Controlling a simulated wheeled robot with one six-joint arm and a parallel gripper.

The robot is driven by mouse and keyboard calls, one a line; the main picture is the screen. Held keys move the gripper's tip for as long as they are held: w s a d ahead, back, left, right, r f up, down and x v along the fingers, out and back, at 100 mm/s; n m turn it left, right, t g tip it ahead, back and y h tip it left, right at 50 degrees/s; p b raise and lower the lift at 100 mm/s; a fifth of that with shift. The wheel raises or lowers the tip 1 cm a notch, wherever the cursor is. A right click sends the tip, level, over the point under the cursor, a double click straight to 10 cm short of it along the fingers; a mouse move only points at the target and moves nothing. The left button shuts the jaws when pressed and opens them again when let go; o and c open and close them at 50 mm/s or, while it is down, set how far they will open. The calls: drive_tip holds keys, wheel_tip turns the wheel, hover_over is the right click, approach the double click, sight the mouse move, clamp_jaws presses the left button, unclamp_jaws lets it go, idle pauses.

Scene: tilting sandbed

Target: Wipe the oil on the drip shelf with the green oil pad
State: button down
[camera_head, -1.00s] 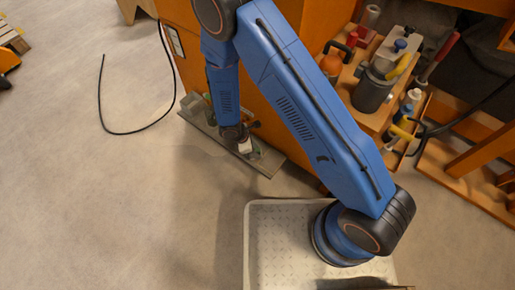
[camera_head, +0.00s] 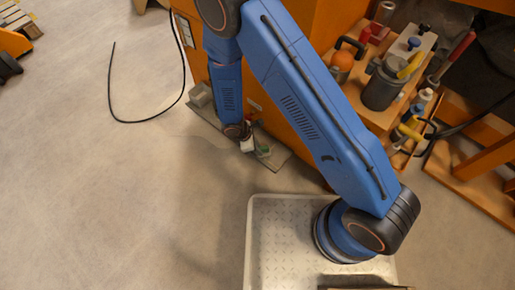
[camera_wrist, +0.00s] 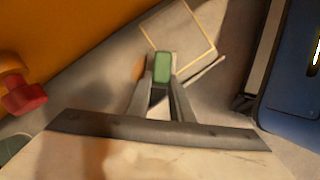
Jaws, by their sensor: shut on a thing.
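My gripper (camera_wrist: 160,88) is shut on the green oil pad (camera_wrist: 162,68), which sits between the fingertips in the wrist view. The drip shelf (camera_wrist: 108,62) is the grey surface below it, along the orange cabinet. A brownish patch (camera_wrist: 138,68), perhaps oil, shows just left of the pad. I cannot tell whether the pad touches the shelf. In the head view my gripper (camera_head: 248,147) is low over the shelf (camera_head: 279,157), and my arm hides part of it.
A yellow-outlined square (camera_wrist: 208,50) lies beyond the pad. A red knob (camera_wrist: 24,96) sticks out at the left. The orange cabinet (camera_head: 278,95) stands behind the shelf, with a cluttered tool rack (camera_head: 384,118) to the right. A black cable (camera_head: 145,121) lies on otherwise open floor at the left.

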sight(271, 144)
drive_tip(key=shift+w+d, duration=1)
drive_tip(key=shift+w, duration=0.25)
drive_tip(key=shift+w+d, duration=0.5)
drive_tip(key=shift+w, duration=0.2)
drive_tip(key=shift+w+d, duration=0.5)
drive_tip(key=shift+w, duration=0.15)
drive_tip(key=shift+s+d, duration=0.1)
drive_tip(key=shift+d, duration=0.1)
drive_tip(key=shift+s, duration=0.15)
drive_tip(key=shift+s+a+r, duration=0.1)
drive_tip(key=shift+s+a, duration=0.9)
drive_tip(key=shift+s, duration=0.25)
drive_tip(key=shift+s+a, duration=1.15)
drive_tip(key=shift+s, duration=0.25)
drive_tip(key=shift+d, duration=0.1)
